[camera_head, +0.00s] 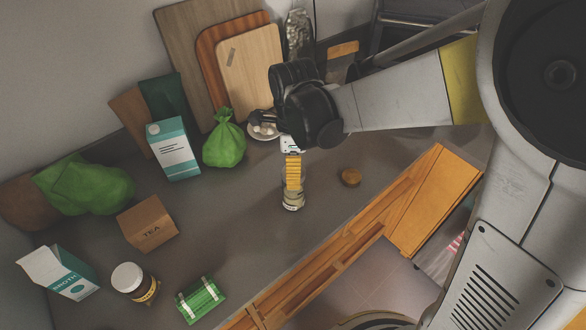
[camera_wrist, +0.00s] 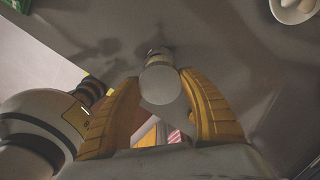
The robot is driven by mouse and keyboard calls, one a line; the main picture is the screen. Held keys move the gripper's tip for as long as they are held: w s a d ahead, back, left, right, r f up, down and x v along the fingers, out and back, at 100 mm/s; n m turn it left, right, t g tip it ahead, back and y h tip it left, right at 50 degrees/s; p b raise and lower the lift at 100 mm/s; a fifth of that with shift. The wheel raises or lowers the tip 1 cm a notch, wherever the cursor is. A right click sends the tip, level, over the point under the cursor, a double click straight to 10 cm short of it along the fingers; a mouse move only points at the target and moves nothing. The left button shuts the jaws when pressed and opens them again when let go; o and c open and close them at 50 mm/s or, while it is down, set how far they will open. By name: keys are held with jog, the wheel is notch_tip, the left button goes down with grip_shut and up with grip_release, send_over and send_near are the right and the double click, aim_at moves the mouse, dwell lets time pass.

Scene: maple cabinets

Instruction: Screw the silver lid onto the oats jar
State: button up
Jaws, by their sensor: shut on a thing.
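My gripper (camera_head: 292,182) points down over the counter with its yellow fingers at the top of a small clear jar (camera_head: 292,202), which looks like the oats jar. The jar stands upright on the counter. In the wrist view, the round, pale grey silver lid (camera_wrist: 160,86) sits between my fingertips (camera_wrist: 160,82), and they are shut on it. Part of the jar (camera_wrist: 158,53) shows just beyond the lid. The fingers hide the jar's upper part in the head view. I cannot tell whether the lid is seated on the rim or how far it is turned.
A round brown lid-like piece (camera_head: 350,177) lies right of the jar. A green bag (camera_head: 225,145), a plate of eggs (camera_head: 264,130) and cutting boards (camera_head: 250,75) stand behind. A tea box (camera_head: 147,224) and a white-lidded jar (camera_head: 134,283) are left. An open drawer (camera_head: 345,240) is in front.

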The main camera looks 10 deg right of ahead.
jog(key=shift+m, duration=0.3)
jog(key=m, duration=0.6)
jog(key=shift+f, duration=0.15)
jog(key=o, duration=0.9)
notch_tip(320, 180, up, 12)
jog(key=shift+r, duration=0.1)
